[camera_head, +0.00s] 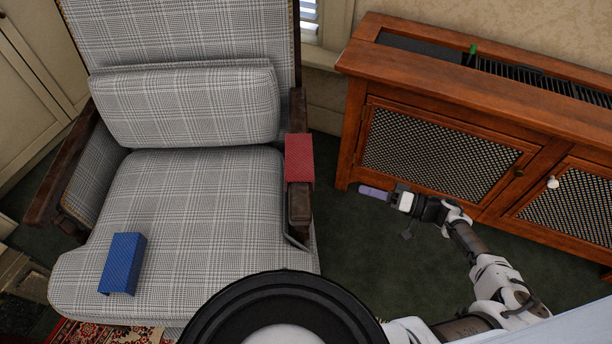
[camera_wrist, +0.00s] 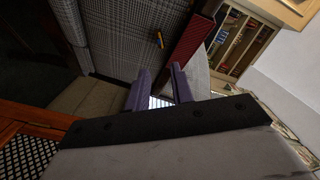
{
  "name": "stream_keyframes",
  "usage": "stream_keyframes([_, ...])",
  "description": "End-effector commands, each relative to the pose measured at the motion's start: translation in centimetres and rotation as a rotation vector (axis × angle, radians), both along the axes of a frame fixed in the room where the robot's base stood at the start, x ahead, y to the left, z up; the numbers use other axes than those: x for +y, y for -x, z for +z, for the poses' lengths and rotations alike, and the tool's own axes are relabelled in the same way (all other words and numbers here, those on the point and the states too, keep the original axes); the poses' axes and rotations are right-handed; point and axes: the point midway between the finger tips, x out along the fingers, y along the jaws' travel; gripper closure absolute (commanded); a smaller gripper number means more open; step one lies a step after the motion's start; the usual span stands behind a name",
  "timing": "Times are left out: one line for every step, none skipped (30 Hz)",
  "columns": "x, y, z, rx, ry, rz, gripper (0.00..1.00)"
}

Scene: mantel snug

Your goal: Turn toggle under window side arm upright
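The plaid armchair (camera_head: 200,200) has its window-side arm (camera_head: 299,205) on the right in the head view, with a red box lying on it. In the wrist view a small yellow and dark toggle (camera_wrist: 159,40) shows on the chair's plaid side panel, below the arm. The wrist picture is turned sideways, and the toggle looks roughly level rather than upright. The toggle is hidden in the head view. My gripper (camera_head: 375,192) is between chair and cabinet. In the wrist view my gripper (camera_wrist: 161,70) has its purple fingers apart, empty, short of the toggle.
The red box (camera_head: 299,158) sits on the arm, and it also shows in the wrist view (camera_wrist: 190,42). A blue box (camera_head: 123,263) lies on the seat. A wooden cabinet (camera_head: 440,100) with mesh doors stands right of my gripper. Green carpet between is clear.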

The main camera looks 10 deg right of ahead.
Motion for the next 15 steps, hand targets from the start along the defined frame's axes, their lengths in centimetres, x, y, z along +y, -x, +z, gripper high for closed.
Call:
stream_keyframes([0.0, 0.0, -0.1, 0.000, 0.001, -0.001, 0.77])
stream_keyframes([0.1, -0.1, -0.1, 0.000, 0.000, 0.000, 0.77])
stream_keyframes([0.2, -0.2, -0.1, 0.000, 0.000, 0.001, 0.77])
stream_keyframes([0.4, -0.3, 0.0, 0.000, 0.000, 0.001, 0.77])
stream_keyframes([0.7, -0.4, 0.0, 0.000, 0.000, 0.001, 0.77])
stream_keyframes([1.1, -0.7, 0.1, -0.001, -0.001, 0.002, 0.77])
stream_keyframes([1.5, -0.9, 0.1, -0.001, -0.002, 0.002, 0.77])
stream_keyframes([2.0, -1.2, 0.1, -0.002, -0.003, 0.002, 0.77])
stream_keyframes([2.6, -1.5, 0.1, -0.002, -0.003, 0.001, 0.77])
stream_keyframes([3.2, -1.9, 0.1, -0.002, -0.003, 0.002, 0.77])
stream_keyframes([3.7, -2.2, 0.1, -0.002, -0.002, 0.003, 0.77])
stream_keyframes([4.5, -2.7, 0.2, -0.003, -0.002, 0.002, 0.77])
stream_keyframes([5.1, -3.0, 0.2, -0.002, -0.003, 0.001, 0.77])
stream_keyframes([5.7, -3.4, 0.2, -0.002, -0.004, 0.003, 0.77])
stream_keyframes([6.4, -3.8, 0.2, -0.002, -0.003, 0.002, 0.77])
